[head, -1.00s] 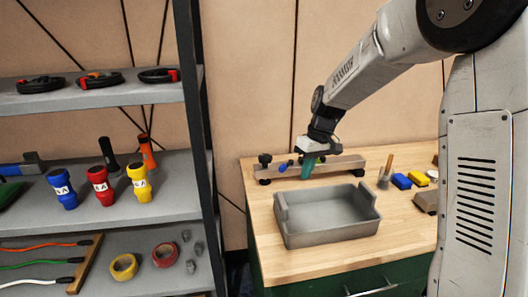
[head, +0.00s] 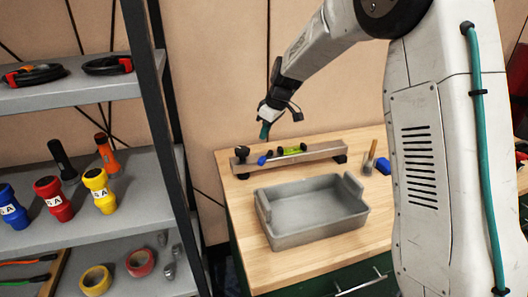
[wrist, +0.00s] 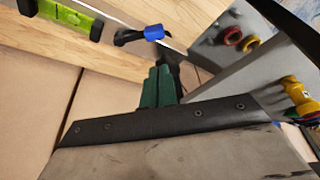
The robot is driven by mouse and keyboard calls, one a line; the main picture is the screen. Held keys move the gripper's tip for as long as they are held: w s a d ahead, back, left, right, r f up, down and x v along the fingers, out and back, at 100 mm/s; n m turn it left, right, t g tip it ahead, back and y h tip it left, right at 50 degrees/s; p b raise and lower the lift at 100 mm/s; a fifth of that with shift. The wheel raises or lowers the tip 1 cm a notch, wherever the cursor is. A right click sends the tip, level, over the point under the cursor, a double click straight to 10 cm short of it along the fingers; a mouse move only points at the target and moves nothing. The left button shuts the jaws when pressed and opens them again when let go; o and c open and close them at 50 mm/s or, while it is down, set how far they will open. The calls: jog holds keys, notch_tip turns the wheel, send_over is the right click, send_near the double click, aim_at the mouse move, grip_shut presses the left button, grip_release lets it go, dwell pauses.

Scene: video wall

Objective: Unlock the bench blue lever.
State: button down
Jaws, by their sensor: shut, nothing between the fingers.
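The blue lever (head: 263,160) sits on the left part of a grey metal bar (head: 318,155) along the back of the wooden bench. In the wrist view the blue lever (wrist: 154,32) has a black stem and lies beyond the fingertips. My gripper (head: 264,132) has green fingers and hangs above the bar, apart from the lever. In the wrist view my gripper (wrist: 160,80) shows its green fingers together, with nothing between them.
A green spirit level (head: 291,150) is on the bar, right of the lever. A black knob (head: 242,153) stands at the bar's left end. A grey tray (head: 312,232) is in front. A shelf (head: 130,162) with flashlights stands left.

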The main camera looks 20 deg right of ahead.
aim_at(254, 162)
jog(key=x, duration=1)
